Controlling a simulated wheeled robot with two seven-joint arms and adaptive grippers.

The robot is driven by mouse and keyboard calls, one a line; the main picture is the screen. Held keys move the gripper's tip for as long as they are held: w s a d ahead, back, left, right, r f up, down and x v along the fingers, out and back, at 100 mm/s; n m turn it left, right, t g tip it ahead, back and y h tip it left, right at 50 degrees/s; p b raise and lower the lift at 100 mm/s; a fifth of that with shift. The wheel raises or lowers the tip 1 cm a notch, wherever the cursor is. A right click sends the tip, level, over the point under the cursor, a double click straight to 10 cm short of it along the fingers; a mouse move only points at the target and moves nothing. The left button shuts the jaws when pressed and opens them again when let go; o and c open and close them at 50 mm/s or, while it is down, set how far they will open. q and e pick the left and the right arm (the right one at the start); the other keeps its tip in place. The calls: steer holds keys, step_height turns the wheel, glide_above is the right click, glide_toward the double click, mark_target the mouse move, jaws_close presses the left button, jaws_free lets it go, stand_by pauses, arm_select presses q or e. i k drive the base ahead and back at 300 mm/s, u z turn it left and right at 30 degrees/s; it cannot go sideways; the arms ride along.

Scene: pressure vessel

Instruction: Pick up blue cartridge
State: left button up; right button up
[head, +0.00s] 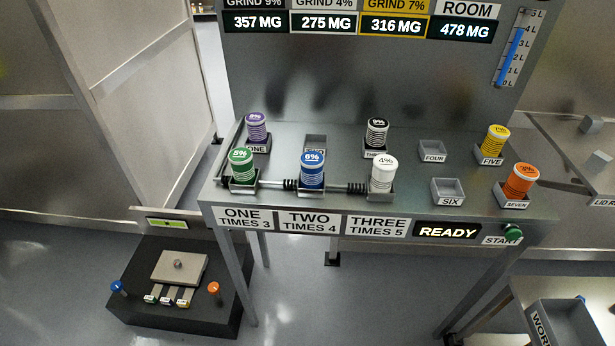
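Neither of my grippers shows in the head view, so nothing is seen touching the cartridge.
A purple cartridge (256,128) and a black cartridge (376,133) stand behind. Yellow (494,141) and orange (521,182) cartridges stand at right. Holders four (432,152) and six (447,191) are empty. A green start button (513,233) sits at the front right edge.

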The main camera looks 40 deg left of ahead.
mark_target(311, 161)
steer(key=k, duration=1.25)
steer(key=u, duration=0.7)
steer(key=i, duration=0.65)
steer(key=u, duration=1.05)
steer(key=i, duration=1.45)
steer(key=z, duration=0.55)
